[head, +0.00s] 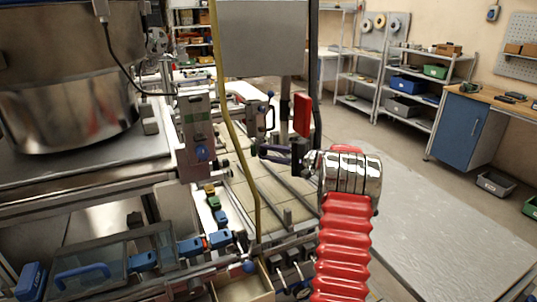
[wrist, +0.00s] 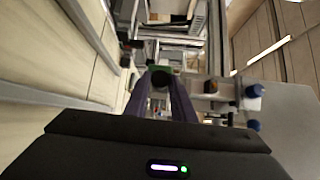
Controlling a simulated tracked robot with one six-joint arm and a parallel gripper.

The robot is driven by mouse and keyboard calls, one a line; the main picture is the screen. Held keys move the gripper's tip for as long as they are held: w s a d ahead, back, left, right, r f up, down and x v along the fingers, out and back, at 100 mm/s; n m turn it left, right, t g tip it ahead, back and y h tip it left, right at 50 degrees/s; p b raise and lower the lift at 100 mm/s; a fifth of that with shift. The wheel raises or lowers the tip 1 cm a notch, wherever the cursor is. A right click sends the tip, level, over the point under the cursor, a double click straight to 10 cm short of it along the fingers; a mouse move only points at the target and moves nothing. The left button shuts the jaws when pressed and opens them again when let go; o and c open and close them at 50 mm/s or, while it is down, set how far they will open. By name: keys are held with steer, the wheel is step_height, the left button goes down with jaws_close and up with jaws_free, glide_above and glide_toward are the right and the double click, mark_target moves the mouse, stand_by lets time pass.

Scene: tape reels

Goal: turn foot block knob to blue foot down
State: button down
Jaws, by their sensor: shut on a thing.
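My gripper (head: 262,151) reaches left from my red-sleeved arm in the head view, at the machine's upright frame. In the wrist view its two purple fingers (wrist: 162,85) close together on a small dark round knob (wrist: 162,79). A green part shows just beyond the knob; I take this to be the foot block, though its shape is mostly hidden. To the right of the fingers, blue round ends (wrist: 255,90) stick out from a metal bracket (wrist: 212,97). I cannot tell which of them, if any, is the blue foot, or which way the knob points.
A yellow hose (head: 237,130) hangs left of my gripper. A large metal drum (head: 65,105) stands on the machine at left. An open tray (head: 240,286) lies below.

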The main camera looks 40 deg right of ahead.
steer(key=shift+s+d+f, duration=0.1)
steer(key=shift+d+f, duration=0.05)
steer(key=c, duration=1.5)
jaws_free()
steer(key=v, duration=0.7)
steer(key=shift+s, duration=0.2)
